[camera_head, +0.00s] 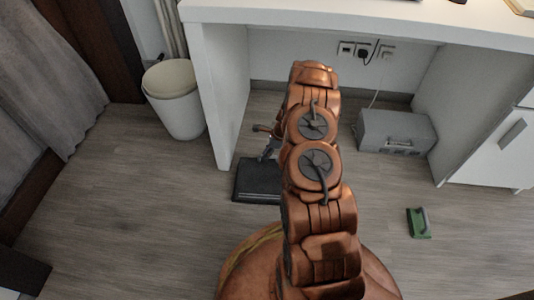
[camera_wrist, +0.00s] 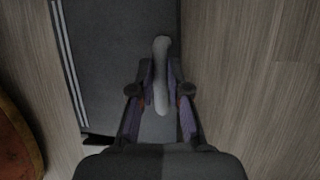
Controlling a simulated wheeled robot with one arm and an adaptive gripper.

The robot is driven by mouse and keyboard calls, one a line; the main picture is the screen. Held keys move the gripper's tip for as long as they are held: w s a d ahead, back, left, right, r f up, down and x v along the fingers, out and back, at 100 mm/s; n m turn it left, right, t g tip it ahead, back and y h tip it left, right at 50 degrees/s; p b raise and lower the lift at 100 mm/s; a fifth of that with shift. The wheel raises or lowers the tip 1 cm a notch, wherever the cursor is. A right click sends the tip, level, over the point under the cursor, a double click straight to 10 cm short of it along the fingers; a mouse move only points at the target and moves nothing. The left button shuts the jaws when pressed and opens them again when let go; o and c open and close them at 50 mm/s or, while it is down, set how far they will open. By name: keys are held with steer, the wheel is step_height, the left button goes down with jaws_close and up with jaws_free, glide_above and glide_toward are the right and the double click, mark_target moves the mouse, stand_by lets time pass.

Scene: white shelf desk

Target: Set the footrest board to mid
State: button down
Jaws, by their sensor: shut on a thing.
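The footrest board (camera_head: 256,188) is a dark, flat board on the floor by the left panel of the desk, partly hidden by my arm. In the wrist view the board (camera_wrist: 100,50) fills the left and middle, with pale stripes along its left side. My gripper (camera_head: 268,154) is low over the board's far part. In the wrist view my gripper (camera_wrist: 161,88) is shut on a slim grey bar (camera_wrist: 161,48) that stands over the board, with a finger on each side. The board's tilt cannot be told clearly.
A white bin (camera_head: 175,105) stands left of the white desk (camera_head: 210,90). A grey case (camera_head: 395,130) sits under the desk at right. A small green object (camera_head: 418,226) lies on the floor at right. The floor around the board's left and front is clear.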

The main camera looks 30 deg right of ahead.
steer(key=shift+r, duration=0.1)
stand_by(0.3)
steer(key=p, duration=0.2)
steer(key=r+p, duration=0.1)
steer(key=p, duration=0.1)
steer(key=shift+s+a+r, duration=0.2)
steer(key=shift+s+a, duration=0.05)
steer(key=shift+s, duration=0.05)
steer(key=shift+f, duration=0.2)
steer(key=c, duration=1.1)
jaws_free()
steer(key=shift+c, duration=0.2)
steer(key=shift+r, duration=0.1)
steer(key=v, duration=1.2)
